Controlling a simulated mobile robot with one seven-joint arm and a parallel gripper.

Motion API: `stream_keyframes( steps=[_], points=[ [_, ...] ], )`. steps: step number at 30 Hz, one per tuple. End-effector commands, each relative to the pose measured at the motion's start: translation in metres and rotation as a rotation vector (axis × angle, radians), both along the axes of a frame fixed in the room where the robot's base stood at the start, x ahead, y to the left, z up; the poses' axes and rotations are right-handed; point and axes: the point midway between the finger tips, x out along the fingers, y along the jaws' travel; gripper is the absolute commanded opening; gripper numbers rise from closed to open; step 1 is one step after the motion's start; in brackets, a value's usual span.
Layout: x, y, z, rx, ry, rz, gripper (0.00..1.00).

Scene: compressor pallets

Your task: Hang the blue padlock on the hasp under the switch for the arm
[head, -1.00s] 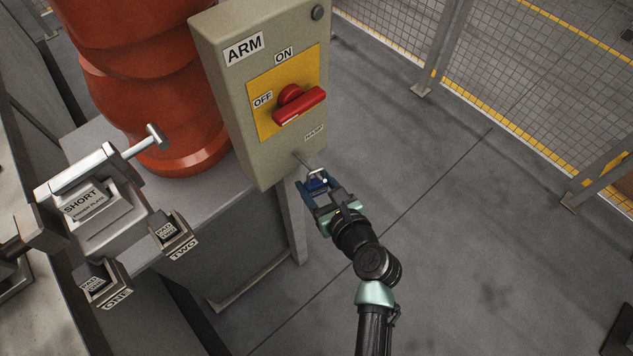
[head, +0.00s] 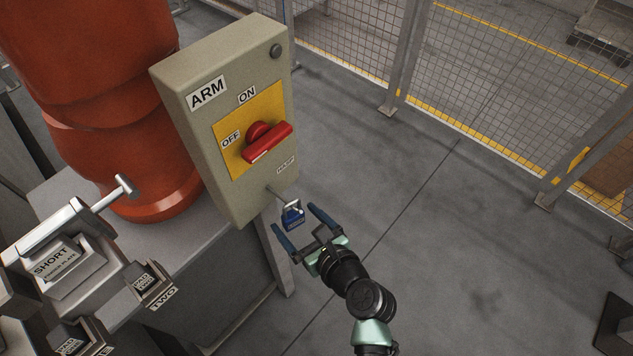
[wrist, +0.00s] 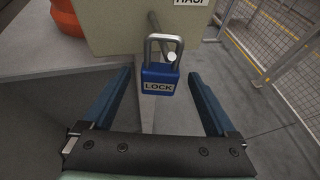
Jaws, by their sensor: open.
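The blue padlock (head: 292,218) hangs by its shackle from the hasp (head: 279,195), a thin rod under the red switch (head: 266,143) on the box marked ARM (head: 192,122). In the wrist view the padlock (wrist: 159,80) is upright with its LOCK label facing me, and the rod (wrist: 153,22) passes through the shackle. My gripper (head: 297,229) is open, with its blue fingers spread and apart from the padlock. In the wrist view the gripper (wrist: 160,92) is empty, one finger on each side below the padlock.
An orange robot arm base (head: 105,120) stands left of the box. A fixture marked SHORT (head: 60,262) and blocks marked ONE and TWO are at the lower left. A mesh fence (head: 500,80) runs behind.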

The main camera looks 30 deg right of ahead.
Motion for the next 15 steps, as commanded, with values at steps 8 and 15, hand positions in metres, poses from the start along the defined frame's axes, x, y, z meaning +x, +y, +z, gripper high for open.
stream_keyframes(
  steps=[8,15],
  points=[
    [-0.059,-0.005,0.025,0.000,0.002,-0.002,0.92],
    [-0.091,-0.008,0.039,0.001,-0.001,-0.001,0.92]
  ],
)
